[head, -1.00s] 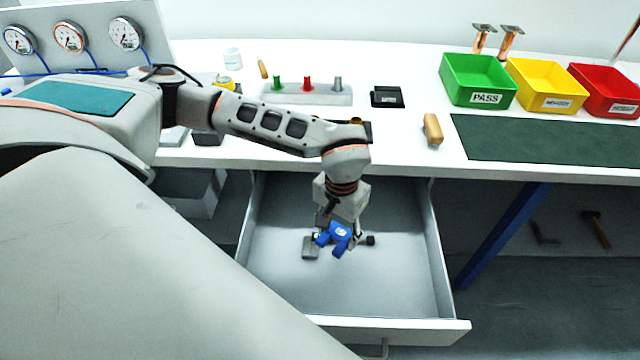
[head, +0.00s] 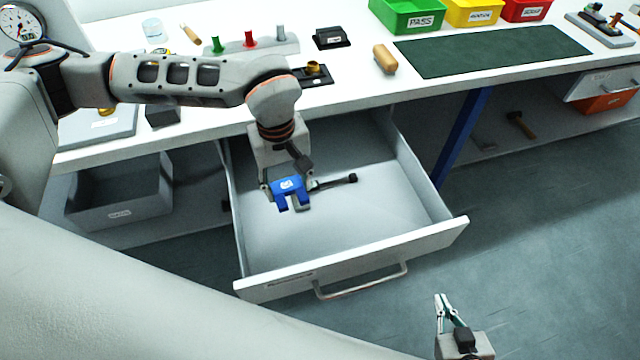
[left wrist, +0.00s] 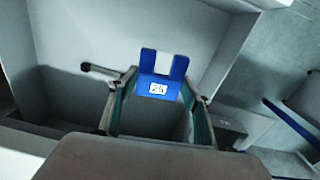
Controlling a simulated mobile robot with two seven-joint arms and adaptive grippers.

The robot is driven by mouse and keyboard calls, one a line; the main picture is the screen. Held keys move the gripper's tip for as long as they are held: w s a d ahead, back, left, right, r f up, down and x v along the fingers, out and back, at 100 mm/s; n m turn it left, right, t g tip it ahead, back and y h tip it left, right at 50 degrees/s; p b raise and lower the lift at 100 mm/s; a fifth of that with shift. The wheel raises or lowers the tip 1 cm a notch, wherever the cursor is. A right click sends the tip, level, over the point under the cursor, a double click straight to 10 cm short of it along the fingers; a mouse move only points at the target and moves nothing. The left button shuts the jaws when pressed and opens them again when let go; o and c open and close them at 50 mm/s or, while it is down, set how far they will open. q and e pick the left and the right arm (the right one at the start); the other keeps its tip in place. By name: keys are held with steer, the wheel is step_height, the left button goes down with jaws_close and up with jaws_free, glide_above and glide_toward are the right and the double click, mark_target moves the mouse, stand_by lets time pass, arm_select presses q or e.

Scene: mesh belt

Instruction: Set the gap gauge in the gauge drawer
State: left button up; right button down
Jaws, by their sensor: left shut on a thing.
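The gap gauge (head: 288,188) is a blue fork-shaped piece with a white label and two prongs. My left gripper (head: 288,186) is shut on it, with a finger on either side. In the left wrist view the gauge (left wrist: 160,88) sits between the fingertips, prongs pointing away from the wrist. The gauge drawer (head: 360,262) is pulled open under the bench, and the gauge is over its inside; its height above the floor is hard to tell. My right gripper (head: 443,297) is at the lower right, outside the drawer; its finger gap is unclear.
A dark-ended tool (head: 345,180) shows in the drawer beside the gauge, partly hidden by my gripper. A grey bin (head: 120,205) stands left of the drawer. A blue bench leg (head: 462,135) is to the right. The drawer's front and right floor are clear.

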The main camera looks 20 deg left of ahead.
arm_select(q)
steer(key=d+r+n+b, duration=0.3)
steer(key=d+r+n, duration=0.3)
steer(key=n, duration=0.7)
steer(key=n+b, duration=0.2)
steer(key=n, duration=0.2)
glide_above(319, 234)
step_height(319, 234, down, 15)
steer(key=shift+w+r, duration=0.1)
step_height(319, 234, down, 4)
steer(key=shift+f, duration=0.1)
